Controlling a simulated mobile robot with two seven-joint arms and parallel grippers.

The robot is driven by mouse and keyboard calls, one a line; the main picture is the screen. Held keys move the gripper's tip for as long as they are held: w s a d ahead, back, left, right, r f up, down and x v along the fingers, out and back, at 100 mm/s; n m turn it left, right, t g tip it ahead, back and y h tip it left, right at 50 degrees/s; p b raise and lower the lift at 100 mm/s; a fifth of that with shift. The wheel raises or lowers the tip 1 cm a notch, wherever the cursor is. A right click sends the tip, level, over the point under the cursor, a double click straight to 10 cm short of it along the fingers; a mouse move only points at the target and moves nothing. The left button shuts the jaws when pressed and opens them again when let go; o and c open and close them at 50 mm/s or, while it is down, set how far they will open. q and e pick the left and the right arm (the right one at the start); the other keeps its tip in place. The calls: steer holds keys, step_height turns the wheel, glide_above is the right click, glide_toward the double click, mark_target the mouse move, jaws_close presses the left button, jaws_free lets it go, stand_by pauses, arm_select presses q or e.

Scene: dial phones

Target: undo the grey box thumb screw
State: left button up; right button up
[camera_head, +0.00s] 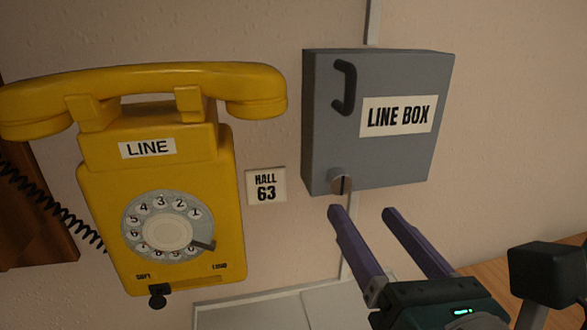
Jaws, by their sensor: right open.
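The grey box (325,130), labelled LINE BOX, is fixed to the wall right of the yellow phone, with its door closed. Its thumb screw (339,179) is a small round metal knob with a dark slot at the door's lower left. My right gripper (361,212) comes in from the lower right. Its two purple fingers are apart with nothing between them. The left fingertip is just below the thumb screw, and the right one is further right below the box. I cannot tell the depth gap to the screw. My left gripper is not in view.
A yellow dial phone (100,190) with its handset (150,82) on top hangs at left. A HALL 63 plate (266,187) is between phone and box. The box has a dark handle (345,88). A pale conduit (374,20) runs above it. A wooden surface (490,272) is at lower right.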

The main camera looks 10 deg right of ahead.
mark_target(343, 184)
steer(key=w, duration=0.7)
steer(key=shift+w+a+p, duration=0.15)
steer(key=shift+w+p, duration=0.05)
steer(key=shift+p, duration=0.1)
steer(key=shift+c, duration=0.3)
jaws_close()
